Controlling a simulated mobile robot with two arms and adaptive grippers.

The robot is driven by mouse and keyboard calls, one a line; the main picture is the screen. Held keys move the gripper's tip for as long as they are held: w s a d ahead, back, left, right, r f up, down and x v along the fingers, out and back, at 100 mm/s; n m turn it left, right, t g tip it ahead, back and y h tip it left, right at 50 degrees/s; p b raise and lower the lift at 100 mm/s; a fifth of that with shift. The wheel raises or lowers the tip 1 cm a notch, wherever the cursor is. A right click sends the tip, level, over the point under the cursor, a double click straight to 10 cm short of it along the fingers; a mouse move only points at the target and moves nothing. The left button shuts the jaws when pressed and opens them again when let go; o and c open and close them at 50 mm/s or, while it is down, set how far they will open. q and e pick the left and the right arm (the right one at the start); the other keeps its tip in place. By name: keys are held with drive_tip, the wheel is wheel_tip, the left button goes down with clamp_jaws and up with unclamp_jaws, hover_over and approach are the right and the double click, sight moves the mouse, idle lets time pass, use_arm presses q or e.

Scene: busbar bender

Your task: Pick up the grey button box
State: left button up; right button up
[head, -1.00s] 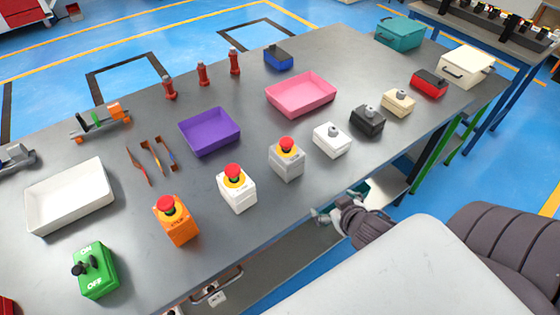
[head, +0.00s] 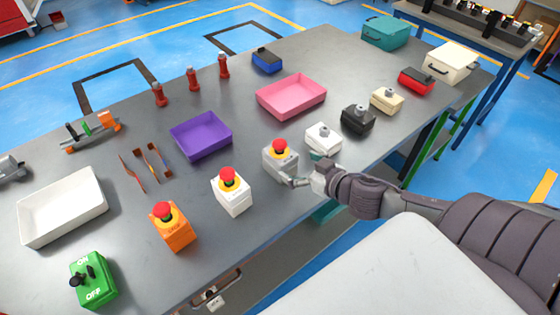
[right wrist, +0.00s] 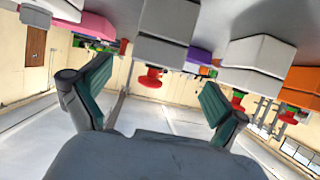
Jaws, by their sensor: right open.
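The grey button box (head: 280,160) stands upright on the table near its front edge, with a red mushroom button on a yellow ring on top. My right gripper (head: 307,170) is open at the right front side of this box, its fingers spread towards it. In the right wrist view the picture is upside down; the grey box (right wrist: 168,35) shows ahead, between the two green-padded fingers (right wrist: 152,92). I cannot tell whether a finger touches it. My left gripper is not in view.
A white button box (head: 232,193) stands to the left, and a low white box (head: 323,138) stands close behind the right gripper. A purple tray (head: 202,136) and a pink tray (head: 291,97) lie farther back. An orange button box (head: 173,227) is farther left.

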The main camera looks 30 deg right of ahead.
sight(290, 162)
drive_tip(key=shift+x, duration=1.85)
drive_tip(key=shift+f+p+x, duration=0.2)
drive_tip(key=shift+p+x, duration=0.65)
drive_tip(key=shift+x, duration=1.75)
drive_tip(key=shift+s+d, duration=0.1)
drive_tip(key=shift+d, duration=0.05)
drive_tip(key=shift+s, duration=0.1)
drive_tip(key=c, duration=1.3)
drive_tip(key=shift+r, duration=0.1)
drive_tip(key=shift+c, duration=0.2)
